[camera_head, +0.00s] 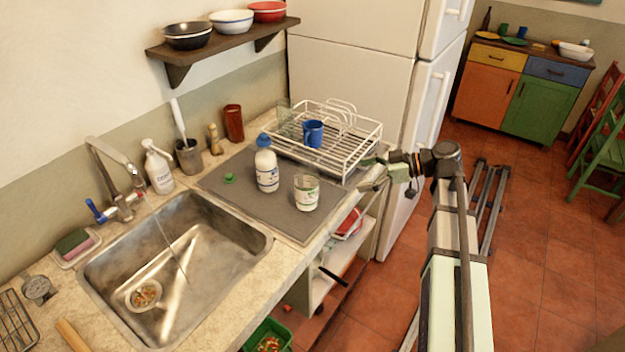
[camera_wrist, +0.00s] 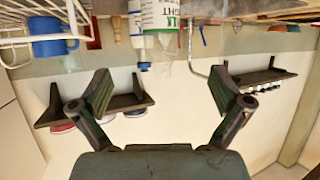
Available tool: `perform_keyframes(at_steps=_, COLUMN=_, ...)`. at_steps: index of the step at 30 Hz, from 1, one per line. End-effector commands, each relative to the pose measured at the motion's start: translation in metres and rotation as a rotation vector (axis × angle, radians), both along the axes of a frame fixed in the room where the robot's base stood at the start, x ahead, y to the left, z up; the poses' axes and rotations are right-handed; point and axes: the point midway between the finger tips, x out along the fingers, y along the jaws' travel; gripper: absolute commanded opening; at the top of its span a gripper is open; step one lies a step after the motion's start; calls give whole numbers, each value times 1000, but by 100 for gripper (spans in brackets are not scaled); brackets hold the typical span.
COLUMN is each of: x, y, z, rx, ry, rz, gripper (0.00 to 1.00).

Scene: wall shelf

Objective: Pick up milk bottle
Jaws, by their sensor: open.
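A white bottle with a blue cap (camera_head: 266,170) stands upright on the grey mat beside the sink. Next to it, to the right, stands a clear glass container with white contents and green lettering (camera_head: 306,193). I cannot tell from the labels which of the two is the milk bottle. In the wrist view, which is upside down, the blue-capped bottle (camera_wrist: 137,25) and the green-lettered container (camera_wrist: 160,12) show at the top, beyond the fingers. My gripper (camera_head: 366,173) is open and empty, right of both, at the counter's front edge by the rack.
A white wire dish rack (camera_head: 355,150) with a blue mug (camera_head: 313,133) stands behind the bottles. The sink (camera_head: 185,265) lies left, with a running tap (camera_head: 118,190). A wall shelf (camera_head: 220,45) with bowls hangs above. A green lid (camera_head: 229,178) lies on the mat.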

Motion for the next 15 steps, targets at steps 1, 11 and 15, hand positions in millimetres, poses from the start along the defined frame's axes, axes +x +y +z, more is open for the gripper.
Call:
perform_keyframes(at_steps=1, x=0, y=7, z=-1, rx=0, ry=1, rz=3, gripper=100)
perform_keyframes(at_steps=11, x=11, y=65, z=-24, rx=0, ry=4, rz=3, gripper=100)
perform_keyframes(at_steps=15, x=15, y=86, z=-33, rx=0, ry=4, rz=1, gripper=100)
